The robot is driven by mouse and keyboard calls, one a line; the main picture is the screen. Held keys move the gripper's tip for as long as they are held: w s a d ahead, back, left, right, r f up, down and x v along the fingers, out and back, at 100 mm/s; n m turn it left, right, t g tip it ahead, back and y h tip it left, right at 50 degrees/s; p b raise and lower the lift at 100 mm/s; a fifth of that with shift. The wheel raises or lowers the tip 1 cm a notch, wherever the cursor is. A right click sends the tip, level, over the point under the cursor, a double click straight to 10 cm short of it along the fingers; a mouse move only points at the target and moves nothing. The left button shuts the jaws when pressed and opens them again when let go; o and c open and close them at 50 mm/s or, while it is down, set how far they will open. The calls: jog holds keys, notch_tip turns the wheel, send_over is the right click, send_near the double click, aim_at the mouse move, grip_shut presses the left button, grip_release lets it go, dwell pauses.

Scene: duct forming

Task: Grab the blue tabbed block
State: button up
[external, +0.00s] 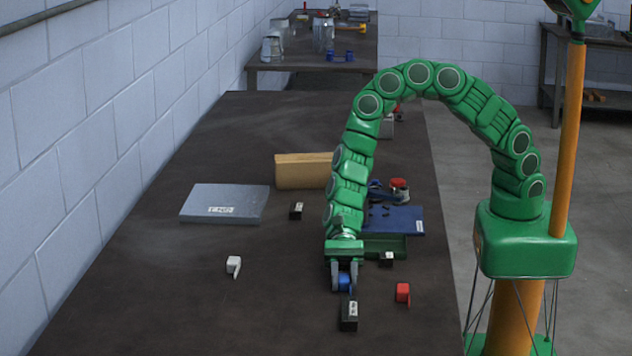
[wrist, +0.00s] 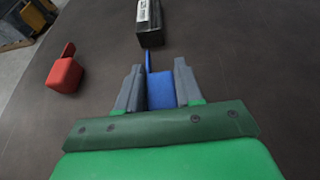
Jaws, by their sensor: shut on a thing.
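The blue tabbed block (external: 344,281) is on the dark table near its front right part. In the wrist view the blue block (wrist: 160,90) lies between the two grey fingers, with its thin tab pointing away from my gripper. My gripper (external: 343,278) points down at the table and is shut on the block. In the wrist view my gripper (wrist: 158,88) has a finger on each side of it. I cannot tell whether the block touches the table.
A black labelled block (external: 349,314) stands just in front of the blue block. A red tabbed block (external: 403,293) is to the right and a white tabbed block (external: 233,265) to the left. A grey slab (external: 224,204) and a tan block (external: 302,171) lie farther back.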

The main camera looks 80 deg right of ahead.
jog(key=shift+r, duration=0.15)
jog(key=shift+r, duration=0.6)
jog(key=s+d+r, duration=0.8)
jog(key=s+r, duration=0.3)
jog(key=shift+d+r, duration=0.3)
